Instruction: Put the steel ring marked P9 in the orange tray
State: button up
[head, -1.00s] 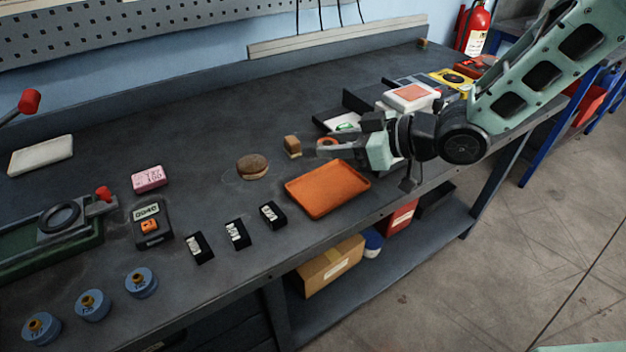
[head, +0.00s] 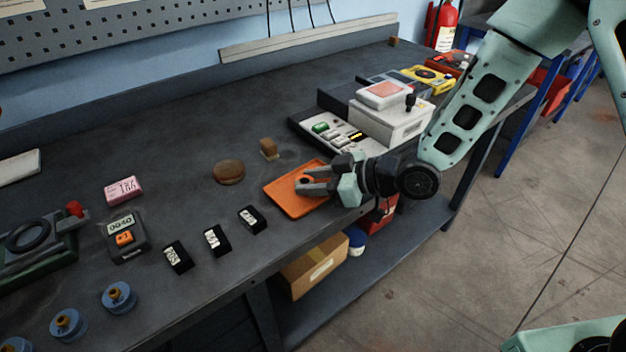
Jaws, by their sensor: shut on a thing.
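The orange tray (head: 281,202) lies flat on the bench near its front edge. My gripper (head: 308,181) is over the tray's right half, its fingers pointing left. It is shut on a small ring (head: 304,180), which looks orange-toned with a dark centre and is partly hidden by the fingers. No P9 mark can be read on it at this size. I cannot tell whether the ring touches the tray floor.
A wooden block (head: 269,149) and a brown round piece (head: 229,172) stand behind and left of the tray. Several black holders, one here (head: 252,219), line the front edge to the left. A dark compartment tray (head: 318,130) and a white box (head: 391,120) stand behind my gripper.

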jog(key=shift+f, duration=0.25)
jog(key=o, duration=1.1)
jog(key=shift+r, duration=0.1)
jog(key=shift+o, duration=0.2)
